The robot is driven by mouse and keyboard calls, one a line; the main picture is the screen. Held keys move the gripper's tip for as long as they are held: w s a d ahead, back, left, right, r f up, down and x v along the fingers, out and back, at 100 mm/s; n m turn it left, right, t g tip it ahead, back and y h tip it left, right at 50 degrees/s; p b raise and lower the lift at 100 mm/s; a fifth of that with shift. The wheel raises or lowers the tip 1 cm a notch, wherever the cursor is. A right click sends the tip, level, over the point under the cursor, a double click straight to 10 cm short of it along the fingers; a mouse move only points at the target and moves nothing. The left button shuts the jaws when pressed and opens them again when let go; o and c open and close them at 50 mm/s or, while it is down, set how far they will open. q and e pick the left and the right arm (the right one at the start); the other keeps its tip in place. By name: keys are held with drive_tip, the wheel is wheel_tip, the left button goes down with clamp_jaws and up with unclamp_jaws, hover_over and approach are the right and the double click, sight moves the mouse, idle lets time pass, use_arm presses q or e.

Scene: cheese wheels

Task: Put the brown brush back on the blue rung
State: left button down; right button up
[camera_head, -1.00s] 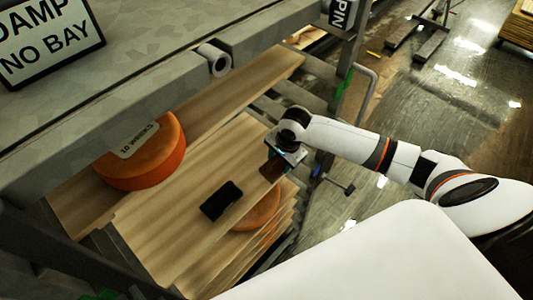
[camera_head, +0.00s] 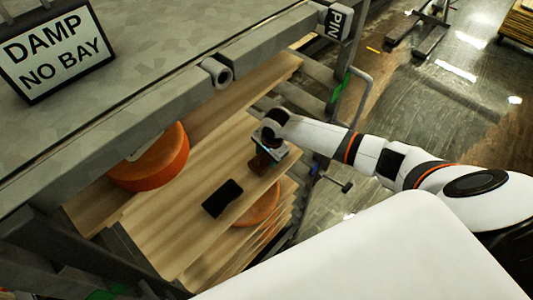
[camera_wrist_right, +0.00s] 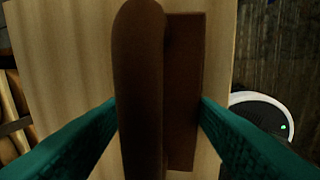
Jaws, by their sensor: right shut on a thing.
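The brown brush (camera_wrist_right: 140,90) fills the middle of the right wrist view, a long rounded dark-brown bar with a flatter brown block along its right side. My right gripper (camera_head: 266,156) is shut on it, with teal fingers on both sides. In the head view the brush (camera_head: 261,164) shows as a small brown piece below the gripper, over the right part of a wooden board (camera_head: 165,235). Whether it touches the board, I cannot tell. A small blue patch (camera_head: 315,169) shows on the rack's right side; I cannot tell if it is the blue rung. My left gripper is not in view.
A black block (camera_head: 222,198) lies on the board. One orange cheese wheel (camera_head: 150,165) sits at the left and another (camera_head: 262,207) shows below the board. A grey beam (camera_head: 120,115) and a post with a green band (camera_head: 340,86) stand close by. Floor at the right is open.

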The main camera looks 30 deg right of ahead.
sight(270, 160)
drive_tip(key=o, duration=1)
drive_tip(key=shift+f+b, duration=0.3)
drive_tip(key=shift+b, duration=0.2)
drive_tip(key=shift+r+b, duration=0.1)
drive_tip(key=shift+b, duration=0.3)
drive_tip(key=r, duration=0.5)
drive_tip(key=s+r+b, duration=0.1)
drive_tip(key=r, duration=0.1)
drive_tip(key=shift+d+r, duration=0.25)
drive_tip(key=shift+d, duration=0.15)
